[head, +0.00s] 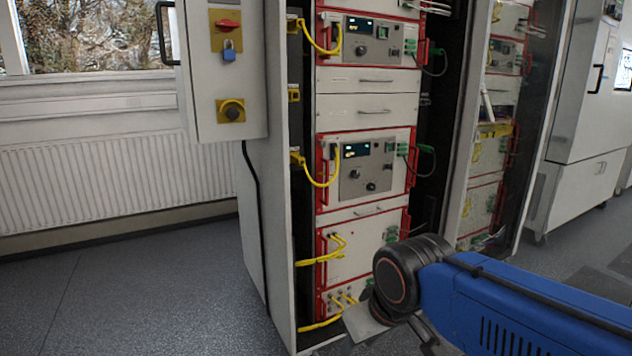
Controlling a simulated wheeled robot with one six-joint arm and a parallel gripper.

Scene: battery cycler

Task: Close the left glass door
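The battery cycler cabinet (272,230) stands in the middle of the head view with its left bay open to the front. A glass panel in a pale frame (522,130) stands at the right of the bay, angled outward, with rack units showing in or through it. I cannot make out a separate left glass door with certainty. My blue arm comes in from the lower right, its black wrist in front of the lower rack. My gripper (385,328) shows only in part below the wrist; its fingers are not clear, and I see nothing held.
Red-framed rack units (368,170) with yellow and green cables fill the bay. A grey control box (226,75) with a red switch, blue padlock and black handle juts out at the left. A radiator (110,175) lines the wall. The floor (130,290) at the left is clear.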

